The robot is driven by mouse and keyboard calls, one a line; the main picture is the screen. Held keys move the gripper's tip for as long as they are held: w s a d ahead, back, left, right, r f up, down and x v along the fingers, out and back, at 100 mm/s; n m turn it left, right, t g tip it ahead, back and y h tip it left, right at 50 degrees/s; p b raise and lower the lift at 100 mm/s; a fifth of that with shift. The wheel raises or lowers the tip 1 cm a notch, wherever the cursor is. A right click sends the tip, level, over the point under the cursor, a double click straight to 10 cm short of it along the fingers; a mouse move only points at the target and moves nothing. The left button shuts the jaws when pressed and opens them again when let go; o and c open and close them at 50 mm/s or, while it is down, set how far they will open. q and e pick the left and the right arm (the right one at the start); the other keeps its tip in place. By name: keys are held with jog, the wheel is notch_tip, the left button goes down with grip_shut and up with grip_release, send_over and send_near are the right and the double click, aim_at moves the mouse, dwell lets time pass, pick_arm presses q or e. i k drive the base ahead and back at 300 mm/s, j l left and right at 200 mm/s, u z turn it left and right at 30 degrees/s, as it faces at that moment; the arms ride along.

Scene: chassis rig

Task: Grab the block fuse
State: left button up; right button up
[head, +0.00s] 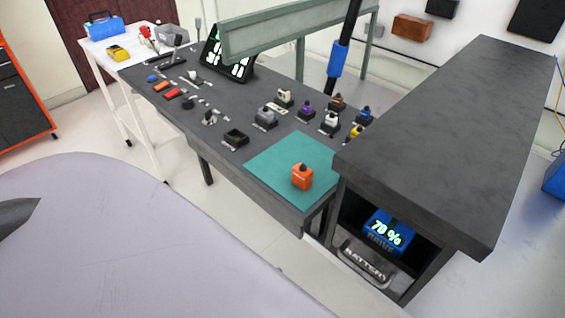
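A small orange block with a dark top (302,177) sits upright on the teal mat (262,165) at the near right part of the dark workbench. It may be the block fuse, but I cannot tell for certain. Several other small parts stand on dark bases behind it, among them a grey one (265,118), a purple one (305,110), a white one (330,123) and a yellow one (355,132). Neither of my grippers shows in the head view.
A large pale lilac surface (130,240) fills the lower left. A white table (130,50) stands at the back left.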

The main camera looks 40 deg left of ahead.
aim_at(284, 94)
jog(key=u, duration=1.25)
jog(key=i+j, duration=0.1)
jog(key=j, duration=0.3)
jog(key=i+j, duration=0.15)
jog(key=j, duration=0.25)
jog(key=i+j, duration=0.1)
jog(key=j, duration=0.25)
jog(key=i+j+z, duration=0.15)
jog(key=j, duration=0.2)
jog(key=j+z, duration=0.1)
jog(key=j, duration=0.25)
